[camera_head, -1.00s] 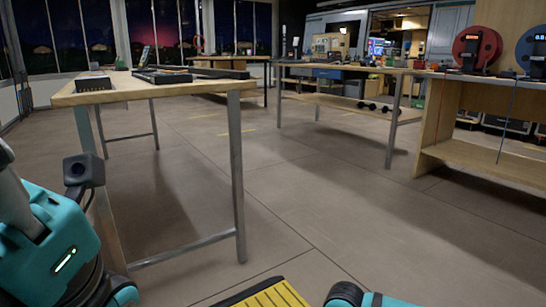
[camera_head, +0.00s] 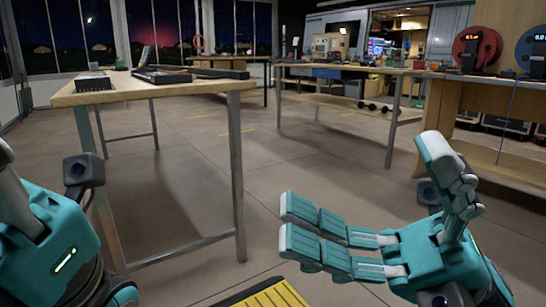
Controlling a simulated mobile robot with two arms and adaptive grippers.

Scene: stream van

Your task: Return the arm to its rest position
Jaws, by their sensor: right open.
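My right gripper (camera_head: 365,205) has come into the lower right of the head view. Its teal and grey fingers are spread apart, and the space between them is empty. Two fingers point left over the floor, and the opposing one points up. It touches nothing that I can see. My left arm (camera_head: 50,235) is folded at the lower left edge, with teal housings and a small green light.
A wooden table (camera_head: 150,93) with metal legs stands at the left, bearing dark trays and a small box. A workbench (camera_head: 345,70) stands farther back. A wooden counter with red (camera_head: 477,48) and blue spools is at the right. The floor between (camera_head: 300,160) is clear.

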